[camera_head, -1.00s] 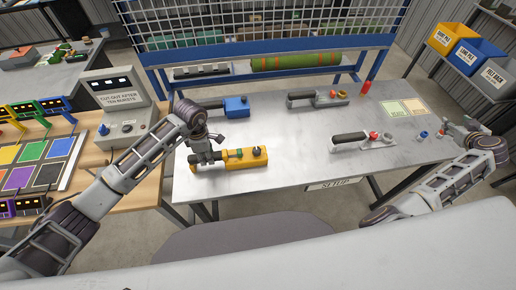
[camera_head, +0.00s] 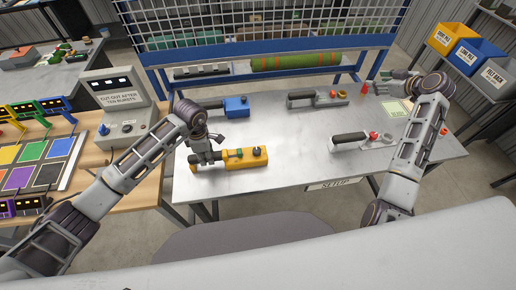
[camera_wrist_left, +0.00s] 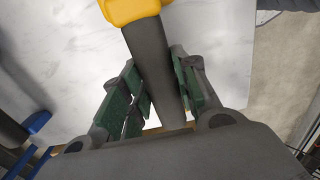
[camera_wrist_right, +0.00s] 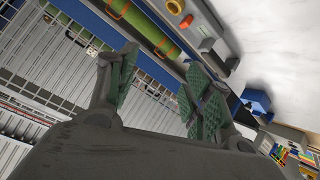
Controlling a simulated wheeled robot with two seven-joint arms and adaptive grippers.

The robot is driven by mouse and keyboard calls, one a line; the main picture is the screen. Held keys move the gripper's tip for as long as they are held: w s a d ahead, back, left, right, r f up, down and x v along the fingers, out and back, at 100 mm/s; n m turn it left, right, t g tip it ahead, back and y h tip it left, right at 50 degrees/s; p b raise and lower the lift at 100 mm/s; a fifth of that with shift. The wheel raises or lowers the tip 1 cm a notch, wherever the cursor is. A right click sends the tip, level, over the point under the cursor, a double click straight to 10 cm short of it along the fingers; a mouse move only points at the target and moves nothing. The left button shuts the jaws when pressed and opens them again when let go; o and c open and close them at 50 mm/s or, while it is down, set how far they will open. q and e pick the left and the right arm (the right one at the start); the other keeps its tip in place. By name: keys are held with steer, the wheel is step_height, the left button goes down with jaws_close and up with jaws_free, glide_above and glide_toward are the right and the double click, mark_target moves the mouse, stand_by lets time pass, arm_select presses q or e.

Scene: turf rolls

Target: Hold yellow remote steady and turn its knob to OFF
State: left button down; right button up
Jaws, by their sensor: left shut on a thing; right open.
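The yellow remote (camera_head: 255,157) lies on the metal table, with a dark handle at its left end and a green part and a dark knob (camera_head: 257,151) on top. My left gripper (camera_head: 206,157) is shut on the dark handle, which also shows between its fingers in the left wrist view (camera_wrist_left: 155,75). The yellow body (camera_wrist_left: 130,8) is cut off at that view's top edge. I cannot read the knob's setting. My right gripper (camera_head: 388,78) is open and empty at the table's back right, far from the remote; its green pads show in the right wrist view (camera_wrist_right: 158,85).
A blue remote (camera_head: 236,106) and two grey remotes (camera_head: 318,97) (camera_head: 362,141) lie on the table (camera_head: 290,165). A red object (camera_head: 364,87) stands near my right gripper. A blue rack with a green roll (camera_head: 296,62) runs behind. The table between yellow and grey remotes is clear.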

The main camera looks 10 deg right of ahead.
steer(key=w+a+n+g+y, duration=0.2)
steer(key=a+n+y, duration=0.1)
steer(key=a, duration=1)
steer(key=n+g, duration=0.6)
steer(key=g, duration=0.2)
glide_toward(257, 150)
steer(key=v, duration=0.3)
steer(key=shift+w+d+f, duration=0.15)
steer(key=shift+w, duration=0.05)
steer(key=shift+f, duration=0.1)
steer(key=shift+x, duration=5.9)
steer(key=shift+s+a, duration=0.15)
steer(key=shift+a, duration=0.05)
